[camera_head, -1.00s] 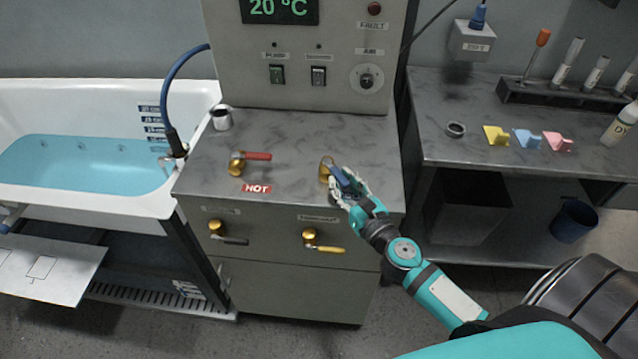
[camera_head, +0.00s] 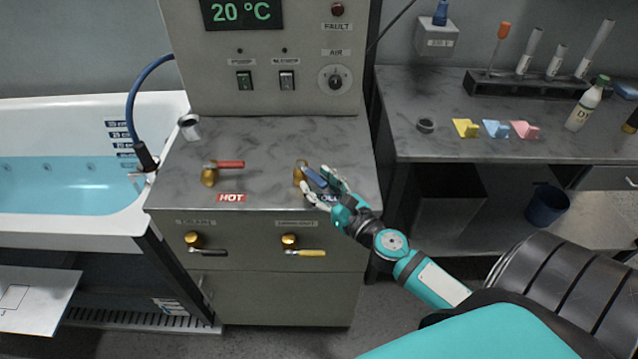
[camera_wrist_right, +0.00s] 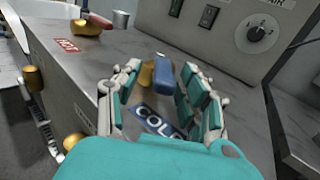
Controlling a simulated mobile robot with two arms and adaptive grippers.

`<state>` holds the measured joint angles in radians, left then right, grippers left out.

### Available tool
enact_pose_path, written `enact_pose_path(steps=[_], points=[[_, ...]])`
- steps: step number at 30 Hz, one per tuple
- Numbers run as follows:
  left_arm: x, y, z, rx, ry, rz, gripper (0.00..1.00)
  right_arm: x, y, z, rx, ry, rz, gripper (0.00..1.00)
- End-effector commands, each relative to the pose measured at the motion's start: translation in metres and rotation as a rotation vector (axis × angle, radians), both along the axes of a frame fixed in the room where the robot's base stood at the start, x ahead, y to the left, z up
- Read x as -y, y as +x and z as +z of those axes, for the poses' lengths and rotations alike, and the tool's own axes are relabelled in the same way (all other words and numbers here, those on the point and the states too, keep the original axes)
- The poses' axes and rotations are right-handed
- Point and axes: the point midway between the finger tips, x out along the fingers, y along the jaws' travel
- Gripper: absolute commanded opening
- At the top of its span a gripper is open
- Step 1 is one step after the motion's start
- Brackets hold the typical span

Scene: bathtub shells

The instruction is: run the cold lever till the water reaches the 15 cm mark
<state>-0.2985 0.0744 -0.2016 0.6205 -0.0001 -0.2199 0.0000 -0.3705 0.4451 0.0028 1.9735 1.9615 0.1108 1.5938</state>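The blue cold lever (camera_head: 315,177) sits on a brass valve (camera_head: 299,172) on the grey counter and points toward the front right. The COLD label (camera_wrist_right: 158,121) lies below. Blue water (camera_head: 65,185) stands in the white tub (camera_head: 120,222), its surface near the lower depth marks (camera_head: 122,140); the numbers are too small to read surely. My left gripper is out of view.
The red hot lever (camera_head: 225,164) is left on the same counter (camera_head: 255,135). Black and yellow levers (camera_head: 305,252) are on the cabinet front. The panel display (camera_head: 241,12) reads 20 °C. A side bench (camera_head: 410,150) carries coloured clips, a bottle and a tube rack.

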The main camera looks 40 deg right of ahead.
Motion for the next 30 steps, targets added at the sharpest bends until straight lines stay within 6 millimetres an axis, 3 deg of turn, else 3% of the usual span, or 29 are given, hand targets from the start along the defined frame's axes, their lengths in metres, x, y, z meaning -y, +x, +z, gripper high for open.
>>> enact_pose_path(steps=[8,24,30], points=[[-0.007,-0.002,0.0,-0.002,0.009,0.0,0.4,0.0,-0.011,-0.001,-0.001,0.005,-0.002,0.42],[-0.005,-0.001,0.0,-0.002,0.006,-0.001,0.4,0.006,-0.103,-0.002,-0.004,0.005,-0.004,0.42],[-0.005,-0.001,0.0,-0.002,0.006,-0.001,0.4,0.007,-0.118,0.0,-0.001,0.001,-0.001,0.42]])
